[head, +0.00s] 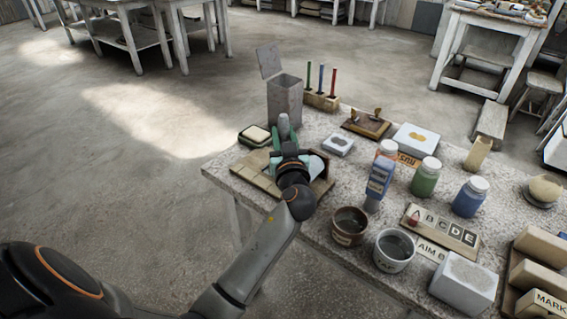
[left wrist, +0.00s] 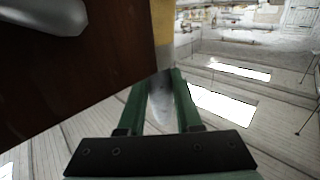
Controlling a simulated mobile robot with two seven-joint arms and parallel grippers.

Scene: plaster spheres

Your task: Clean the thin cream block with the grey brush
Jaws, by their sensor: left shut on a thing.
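My left gripper (head: 284,142) is over the table's left corner, its green fingers shut on a grey, rounded thing that looks like the grey brush (head: 283,124). The grey brush also shows between the fingers in the left wrist view (left wrist: 160,105). An upright cream piece (head: 478,154) stands at the right. My wrist hides part of the tan slatted board (head: 258,176) below. My right gripper is not in view.
A grey bin (head: 285,102) with a raised lid stands behind the gripper, beside a pen rack (head: 322,100). Bottles, a brown pot (head: 349,226) and a white pot (head: 394,250) crowd the table to the right. Open floor lies left of the table.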

